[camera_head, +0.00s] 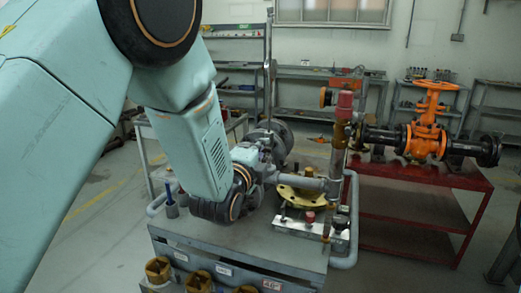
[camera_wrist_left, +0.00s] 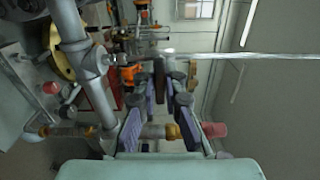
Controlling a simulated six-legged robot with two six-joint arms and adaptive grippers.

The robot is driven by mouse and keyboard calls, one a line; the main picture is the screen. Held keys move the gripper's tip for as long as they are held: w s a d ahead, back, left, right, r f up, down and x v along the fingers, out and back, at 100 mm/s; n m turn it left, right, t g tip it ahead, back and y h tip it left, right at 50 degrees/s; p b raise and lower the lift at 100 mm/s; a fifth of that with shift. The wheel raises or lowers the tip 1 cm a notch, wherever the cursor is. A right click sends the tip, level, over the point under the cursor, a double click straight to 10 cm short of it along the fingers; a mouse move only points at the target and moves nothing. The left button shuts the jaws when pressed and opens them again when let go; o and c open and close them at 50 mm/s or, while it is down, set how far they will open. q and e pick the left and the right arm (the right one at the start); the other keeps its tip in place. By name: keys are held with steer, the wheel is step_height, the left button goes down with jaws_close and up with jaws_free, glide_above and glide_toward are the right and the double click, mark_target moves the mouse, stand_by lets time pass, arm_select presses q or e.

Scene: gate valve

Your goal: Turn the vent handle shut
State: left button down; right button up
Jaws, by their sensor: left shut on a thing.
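A long thin upright grey bar (camera_head: 268,70), which I take to be the vent handle, rises from the pipework on the bench. In the left wrist view this bar (camera_wrist_left: 240,56) crosses at the fingertips. My left gripper (camera_head: 264,150), mostly hidden behind its own wrist in the head view, reaches the bar's lower part. Its dark fingers (camera_wrist_left: 168,72) are close together and shut on the bar, though the contact itself is small and partly hidden. My right gripper is not in view.
An orange gate valve (camera_head: 425,140) sits on a red table (camera_head: 430,210). The grey bench (camera_head: 240,245) has brass fittings (camera_head: 158,270) at its front.

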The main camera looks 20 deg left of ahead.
arm_select(q)
steer(key=c, duration=1.4)
jaws_free()
steer(key=shift+s, duration=0.1)
steer(key=s, duration=1.1)
steer(key=shift+s+a, duration=0.2)
steer(key=shift+s, duration=0.2)
